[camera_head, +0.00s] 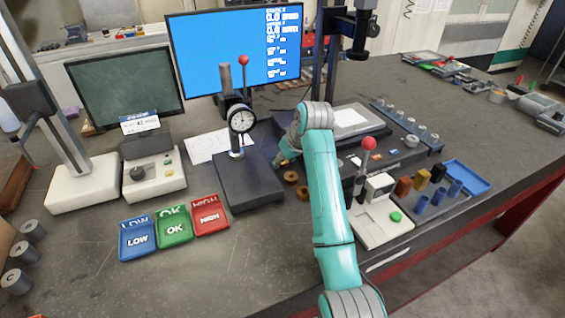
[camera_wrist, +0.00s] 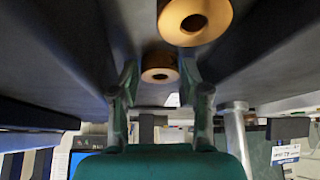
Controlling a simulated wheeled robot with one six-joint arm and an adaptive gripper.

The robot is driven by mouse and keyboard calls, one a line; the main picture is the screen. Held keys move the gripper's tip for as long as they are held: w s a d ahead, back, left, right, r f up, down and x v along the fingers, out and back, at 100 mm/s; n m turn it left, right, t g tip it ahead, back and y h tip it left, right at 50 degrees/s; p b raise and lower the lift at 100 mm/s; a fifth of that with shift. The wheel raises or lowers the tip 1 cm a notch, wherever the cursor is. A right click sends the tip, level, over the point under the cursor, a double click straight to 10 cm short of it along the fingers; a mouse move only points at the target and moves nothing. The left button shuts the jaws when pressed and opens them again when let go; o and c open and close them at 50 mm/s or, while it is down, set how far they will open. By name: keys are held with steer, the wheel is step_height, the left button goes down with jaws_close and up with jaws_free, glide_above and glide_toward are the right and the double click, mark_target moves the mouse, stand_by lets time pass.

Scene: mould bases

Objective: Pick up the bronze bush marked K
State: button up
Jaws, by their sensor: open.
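Two bronze bushes stand on the dark bench beside my arm in the head view: one higher in the picture (camera_head: 290,177), one lower (camera_head: 303,193). No letter is readable on either, so I cannot tell which is marked K. My gripper (camera_head: 283,160) is just above and left of them, largely hidden by my arm. In the wrist view my gripper (camera_wrist: 159,80) is open, with one bush (camera_wrist: 160,75) showing between its fingers. The other bush (camera_wrist: 205,32) is at the top edge, outside the fingers. I see nothing held.
A black gauge stand with a dial (camera_head: 242,119) stands close left of the bushes. A white press with a red knob (camera_head: 369,144) is to the right. LOW (camera_head: 138,255), OK (camera_head: 186,225) and HIGH (camera_head: 222,230) trays lie front left. Grey lettered cylinders (camera_head: 17,282) stand far left.

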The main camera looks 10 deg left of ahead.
jaws_close()
steer(key=shift+r, duration=0.1)
